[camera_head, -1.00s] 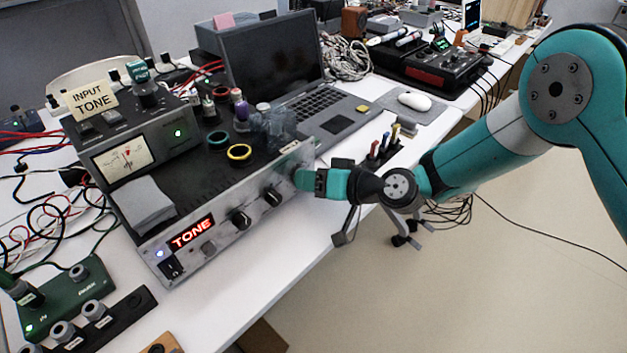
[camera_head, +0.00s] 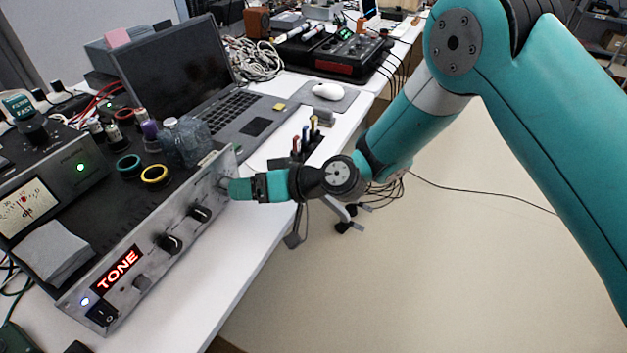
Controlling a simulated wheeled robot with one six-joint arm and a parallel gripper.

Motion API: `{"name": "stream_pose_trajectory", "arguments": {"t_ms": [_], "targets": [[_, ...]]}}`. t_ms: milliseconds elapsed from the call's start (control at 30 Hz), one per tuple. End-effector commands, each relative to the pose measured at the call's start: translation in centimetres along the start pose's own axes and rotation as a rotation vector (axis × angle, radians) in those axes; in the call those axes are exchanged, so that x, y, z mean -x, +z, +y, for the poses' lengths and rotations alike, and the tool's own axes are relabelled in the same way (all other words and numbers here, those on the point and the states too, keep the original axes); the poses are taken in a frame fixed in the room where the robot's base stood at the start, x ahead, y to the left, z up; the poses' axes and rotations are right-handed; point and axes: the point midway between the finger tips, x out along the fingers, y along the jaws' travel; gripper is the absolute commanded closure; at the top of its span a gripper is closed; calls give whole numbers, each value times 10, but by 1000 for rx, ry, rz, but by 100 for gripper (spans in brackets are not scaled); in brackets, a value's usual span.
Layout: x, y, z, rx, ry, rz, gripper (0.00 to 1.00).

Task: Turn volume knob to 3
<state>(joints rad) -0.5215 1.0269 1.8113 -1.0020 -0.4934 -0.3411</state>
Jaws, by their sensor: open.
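The amplifier (camera_head: 185,262) has a silver front panel with a lit red "TONE" display (camera_head: 119,269). Two black knobs, the lower one (camera_head: 168,243) and the upper one (camera_head: 200,213), stick out of the panel. My gripper (camera_head: 231,187) is at the panel's far right end, beyond these two knobs. It is open, its tips close against or around something at the panel. My gripper largely hides that spot, so I cannot tell whether it touches a knob. I cannot read which knob is volume, nor any scale numbers.
A laptop (camera_head: 235,112) stands behind the amplifier. Clear bottles (camera_head: 188,140) and tape rolls (camera_head: 155,176) sit on its top. Small upright tools (camera_head: 305,140) stand near the table edge behind my wrist. The white table (camera_head: 222,258) in front of the panel is clear.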

Motion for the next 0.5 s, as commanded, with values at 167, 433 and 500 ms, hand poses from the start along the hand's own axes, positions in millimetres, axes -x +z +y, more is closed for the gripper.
{"name": "stream_pose_trajectory", "arguments": {"t_ms": [167,433,500], "targets": [[48,0,2,-4,4,2,36],[112,1,1,-3,2,0,36],[123,2,1,-3,2,-1,36]]}}
